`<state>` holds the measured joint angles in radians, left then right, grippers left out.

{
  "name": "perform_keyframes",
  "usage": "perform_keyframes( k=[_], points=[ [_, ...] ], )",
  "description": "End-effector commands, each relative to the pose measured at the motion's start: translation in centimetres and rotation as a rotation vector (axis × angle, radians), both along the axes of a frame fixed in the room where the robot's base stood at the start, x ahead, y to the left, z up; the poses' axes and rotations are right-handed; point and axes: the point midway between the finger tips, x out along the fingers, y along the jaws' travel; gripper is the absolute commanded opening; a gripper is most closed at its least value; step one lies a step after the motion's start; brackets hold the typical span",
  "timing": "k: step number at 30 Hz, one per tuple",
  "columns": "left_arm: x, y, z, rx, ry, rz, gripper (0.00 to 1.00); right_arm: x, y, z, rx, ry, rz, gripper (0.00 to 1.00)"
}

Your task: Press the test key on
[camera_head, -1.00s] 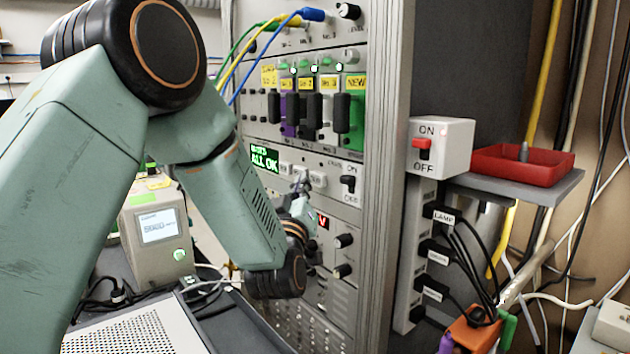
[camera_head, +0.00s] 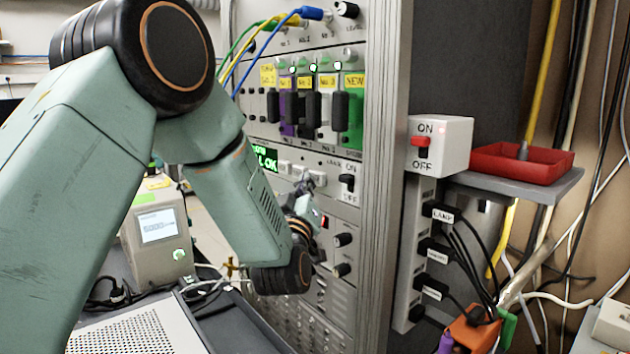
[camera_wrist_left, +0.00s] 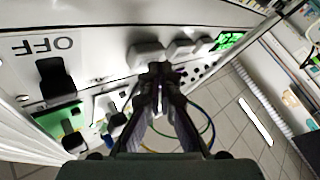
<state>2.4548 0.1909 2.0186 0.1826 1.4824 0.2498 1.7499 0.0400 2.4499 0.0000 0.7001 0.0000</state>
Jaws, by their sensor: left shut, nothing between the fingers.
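The key labels are too small to read, so I cannot tell which is the test key. My left gripper (camera_head: 306,186) is shut and empty, its tips just below the rightmost key. In the left wrist view, upside down, the shut tips (camera_wrist_left: 158,76) overlap the edge of the leftmost white key (camera_wrist_left: 146,55). I cannot tell whether they touch it. My right gripper is out of view.
A black switch (camera_head: 348,183) marked OFF sits right of the keys. Coloured modules (camera_head: 354,116) with black handles are above, and black knobs (camera_head: 343,240) below.

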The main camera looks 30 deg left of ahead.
Motion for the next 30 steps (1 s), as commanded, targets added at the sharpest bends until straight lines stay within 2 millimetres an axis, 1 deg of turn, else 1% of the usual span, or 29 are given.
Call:
perform_keyframes(
  k=[30],
  points=[
    [0.72, -0.29, 0.01, 0.001, 0.0, -0.001, 0.0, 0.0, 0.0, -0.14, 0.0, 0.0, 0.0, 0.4]
  ],
)
